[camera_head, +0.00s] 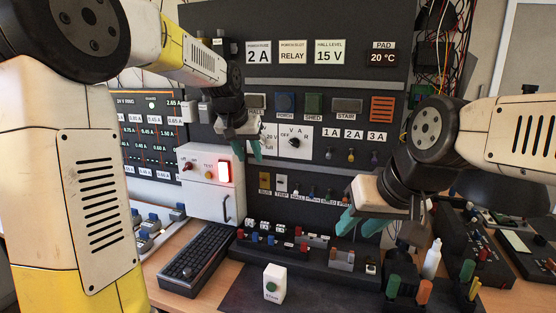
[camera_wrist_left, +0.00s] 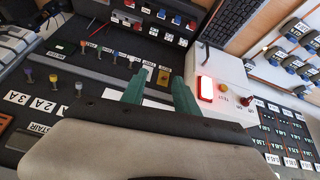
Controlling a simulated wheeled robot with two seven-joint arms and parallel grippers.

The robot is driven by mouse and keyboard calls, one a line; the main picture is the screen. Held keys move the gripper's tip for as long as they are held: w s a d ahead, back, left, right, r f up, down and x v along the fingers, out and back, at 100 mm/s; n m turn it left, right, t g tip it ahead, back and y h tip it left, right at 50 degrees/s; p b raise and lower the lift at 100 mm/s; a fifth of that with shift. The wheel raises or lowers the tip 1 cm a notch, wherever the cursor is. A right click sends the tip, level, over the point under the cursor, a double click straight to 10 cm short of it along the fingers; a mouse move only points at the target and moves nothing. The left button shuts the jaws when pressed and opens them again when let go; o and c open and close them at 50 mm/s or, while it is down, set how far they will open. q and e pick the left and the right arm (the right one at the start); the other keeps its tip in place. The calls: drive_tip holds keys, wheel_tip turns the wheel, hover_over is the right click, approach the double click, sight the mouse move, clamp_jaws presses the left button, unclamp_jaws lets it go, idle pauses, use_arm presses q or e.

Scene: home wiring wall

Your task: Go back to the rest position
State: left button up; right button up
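My left gripper (camera_head: 248,150) is in front of the wiring wall (camera_head: 300,180), near the rotary selector panel and above and right of the white test box (camera_head: 205,185). In the left wrist view its two teal fingers (camera_wrist_left: 158,88) stand apart with nothing between them. My right gripper (camera_head: 360,222) is lower and to the right, in front of the wall's lower part and above the bench. Its teal fingers point left and look apart, with nothing seen between them.
The white test box has a lit red button (camera_head: 224,171). A white bottle (camera_head: 432,260) and coloured-handled tools (camera_head: 424,291) stand under my right arm. Terminal blocks (camera_head: 270,237) line the wall's foot.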

use_arm(q)
drive_tip(key=s+a+f+n, duration=0.1)
drive_tip(key=s+a, duration=0.2)
drive_tip(key=s, duration=1.2)
drive_tip(key=s+a+f+n, duration=0.1)
drive_tip(key=s+a+f, duration=0.1)
drive_tip(key=s, duration=1.3)
drive_tip(key=shift+a, duration=0.5)
